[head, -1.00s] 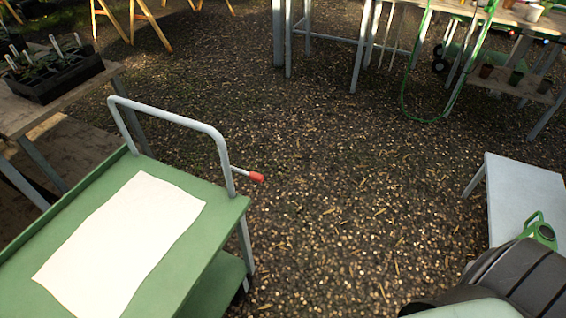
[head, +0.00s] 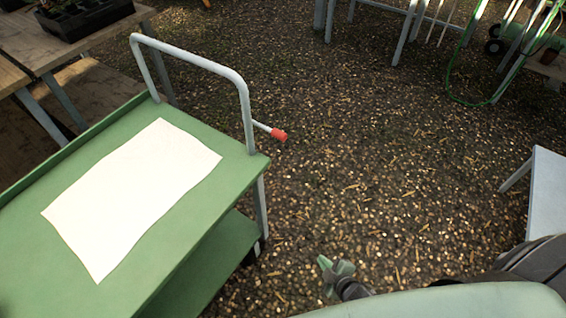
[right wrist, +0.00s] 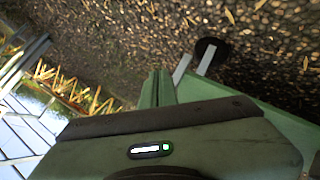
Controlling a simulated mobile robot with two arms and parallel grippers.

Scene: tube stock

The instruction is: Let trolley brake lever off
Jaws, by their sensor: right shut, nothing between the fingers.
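The green trolley (head: 215,243) stands at the left of the head view, with a grey tubular handle (head: 195,62) at its far end. The brake lever (head: 279,135) is a short grey rod with a red tip, sticking out to the right from the handle's right post. My right gripper (head: 335,266) is low in the head view, to the right of the trolley and well short of the lever. It is shut and empty, and its fingers show in the right wrist view (right wrist: 158,88). The lever cannot be made out in the right wrist view. My left gripper is out of view.
A white sheet (head: 130,195) lies on the trolley top. Wooden benches (head: 62,47) with a dark plant tray (head: 85,17) stand at the upper left. A pale table (head: 548,195) is at the right edge. Open gravel (head: 380,150) lies between the trolley and that table.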

